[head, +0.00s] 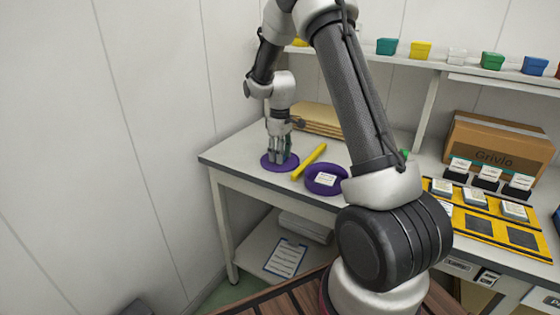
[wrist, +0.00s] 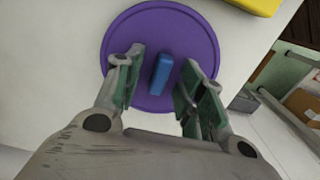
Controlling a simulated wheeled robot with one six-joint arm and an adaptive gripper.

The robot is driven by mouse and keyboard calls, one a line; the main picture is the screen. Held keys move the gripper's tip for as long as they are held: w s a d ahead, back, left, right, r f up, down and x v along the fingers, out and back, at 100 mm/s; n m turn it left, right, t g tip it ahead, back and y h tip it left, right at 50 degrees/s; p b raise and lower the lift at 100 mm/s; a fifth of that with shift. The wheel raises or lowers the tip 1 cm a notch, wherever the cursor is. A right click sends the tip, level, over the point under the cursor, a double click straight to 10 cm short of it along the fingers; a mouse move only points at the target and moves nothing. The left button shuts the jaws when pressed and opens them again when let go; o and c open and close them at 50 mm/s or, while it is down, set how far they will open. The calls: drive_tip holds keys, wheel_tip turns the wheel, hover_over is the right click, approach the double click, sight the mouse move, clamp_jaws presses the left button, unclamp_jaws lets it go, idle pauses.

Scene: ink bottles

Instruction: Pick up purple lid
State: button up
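The purple lid (wrist: 200,42) is a flat round disc with a blue bar-shaped handle (wrist: 161,74) at its middle. It lies on the white table, and in the head view the purple lid (head: 267,165) is near the table's left end. My gripper (wrist: 157,68) is open over the lid, with one finger on each side of the blue handle and gaps showing on both sides. In the head view my gripper (head: 279,158) points down at the lid and hides the handle. I cannot tell whether the fingertips touch the lid.
A yellow bar (head: 309,161) lies just right of the lid. Beyond it is a purple round container (head: 313,187) with a white label. Flat brown boards (head: 322,119) lie behind. A cardboard box (head: 497,145) and yellow trays (head: 480,226) stand farther right. The table's left edge is close.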

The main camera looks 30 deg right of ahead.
drive_tip(key=c, duration=0.7)
drive_tip(key=shift+c, duration=0.2)
